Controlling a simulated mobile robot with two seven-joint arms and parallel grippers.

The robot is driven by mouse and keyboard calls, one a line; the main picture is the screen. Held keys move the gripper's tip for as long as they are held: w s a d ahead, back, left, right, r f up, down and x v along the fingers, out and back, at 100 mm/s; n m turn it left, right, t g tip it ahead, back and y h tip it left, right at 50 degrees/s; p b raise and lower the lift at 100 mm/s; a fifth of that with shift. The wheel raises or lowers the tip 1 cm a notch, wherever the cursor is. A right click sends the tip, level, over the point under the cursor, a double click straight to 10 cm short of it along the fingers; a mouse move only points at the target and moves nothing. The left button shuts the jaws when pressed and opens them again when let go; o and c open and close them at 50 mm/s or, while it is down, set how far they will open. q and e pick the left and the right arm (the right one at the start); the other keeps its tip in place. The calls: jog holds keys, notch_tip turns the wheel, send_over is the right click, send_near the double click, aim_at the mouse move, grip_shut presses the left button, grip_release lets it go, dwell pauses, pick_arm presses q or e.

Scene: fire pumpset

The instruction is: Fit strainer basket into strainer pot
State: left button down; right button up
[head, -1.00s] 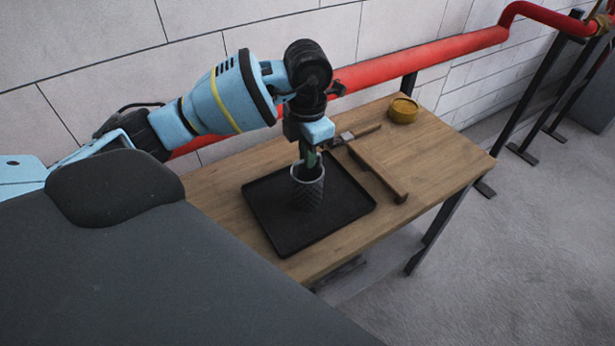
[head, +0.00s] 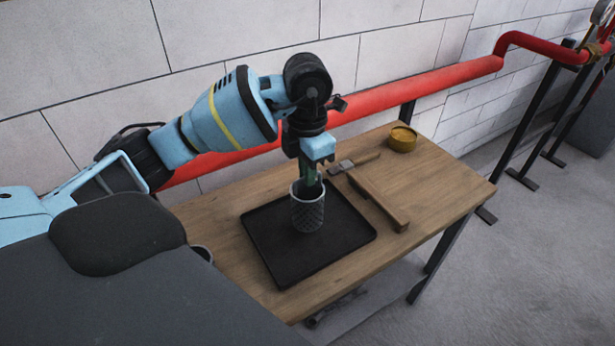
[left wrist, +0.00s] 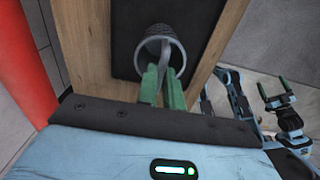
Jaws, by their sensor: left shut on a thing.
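The strainer basket (head: 307,213) is a dark grey mesh cup, upright over the black tray (head: 270,262). I cannot tell whether it still touches the tray. My left gripper (head: 309,181) is above it, fingers pointing down and shut on its rim side. In the left wrist view the green fingertips (left wrist: 161,82) are at the rim of the basket (left wrist: 153,38), which has a thin grey handle or hoop. My right gripper (left wrist: 274,90) shows only there, far right, fingers apart and empty. A round grey rim (head: 203,252), possibly the strainer pot, is mostly hidden by my body.
The wooden table (head: 440,180) carries a wooden-handled tool (head: 378,198), another small tool (head: 352,162) and a yellow round container (head: 402,138). A red pipe (head: 400,95) runs along the wall behind. The table's right end is clear.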

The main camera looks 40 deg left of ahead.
pick_arm(q)
jog(key=s+d+r, duration=0.1)
jog(key=s+d, duration=0.1)
jog(key=d, duration=0.5)
jog(key=s+d+r, duration=0.1)
jog(key=s+d, duration=0.1)
jog(key=d, duration=0.6)
jog(key=shift+s+d, duration=0.15)
jog(key=shift+d, duration=0.05)
jog(key=shift+f, duration=0.1)
